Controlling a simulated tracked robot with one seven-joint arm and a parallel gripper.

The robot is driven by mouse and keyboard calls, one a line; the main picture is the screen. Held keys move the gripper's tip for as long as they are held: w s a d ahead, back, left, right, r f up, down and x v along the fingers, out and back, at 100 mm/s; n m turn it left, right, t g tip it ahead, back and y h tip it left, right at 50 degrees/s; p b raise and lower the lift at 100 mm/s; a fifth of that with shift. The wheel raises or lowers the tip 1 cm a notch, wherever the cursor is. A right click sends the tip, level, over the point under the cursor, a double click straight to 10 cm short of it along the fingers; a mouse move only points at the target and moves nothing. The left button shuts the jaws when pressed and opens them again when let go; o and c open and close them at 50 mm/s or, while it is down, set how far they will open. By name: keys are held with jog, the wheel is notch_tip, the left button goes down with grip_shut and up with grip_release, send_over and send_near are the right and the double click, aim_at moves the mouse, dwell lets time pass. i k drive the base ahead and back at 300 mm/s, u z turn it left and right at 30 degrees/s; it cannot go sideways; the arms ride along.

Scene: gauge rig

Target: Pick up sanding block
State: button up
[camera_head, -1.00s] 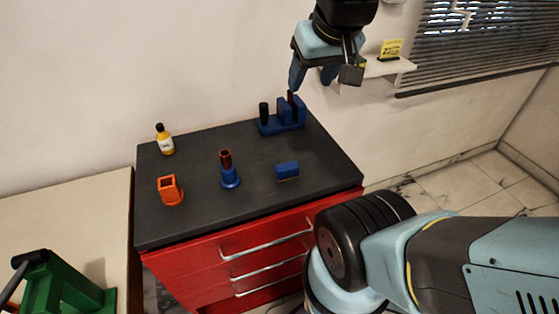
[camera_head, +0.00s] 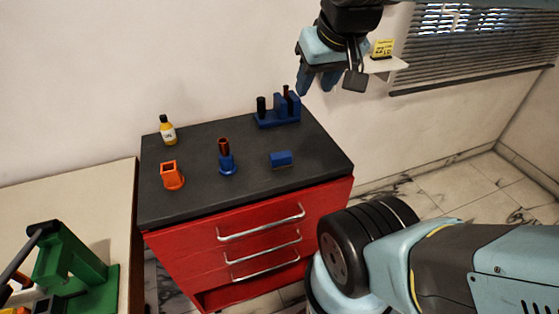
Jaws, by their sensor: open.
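The sanding block appears to be the small blue block (camera_head: 281,159) with a thin paler lower edge. It lies flat on the dark top of the red drawer cabinet, right of the middle. My gripper (camera_head: 317,91) is open and empty, with its fingers pointing down. It is well above the cabinet top, up and to the right of the block in the picture, and apart from it. Nothing hides the block.
On the dark cabinet top (camera_head: 205,200) are a blue fixture (camera_head: 277,119), a blue stand with a brown tube (camera_head: 226,160), an orange square holder (camera_head: 171,176) and a yellow bottle (camera_head: 167,131). A green rig (camera_head: 68,262) stands on the pale left table. A wall shelf (camera_head: 385,68) is behind my gripper.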

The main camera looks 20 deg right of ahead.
aim_at(283, 160)
jog(key=k, duration=1.45)
jog(key=u, duration=1)
jog(key=i, duration=1.55)
jog(key=z, duration=2.4)
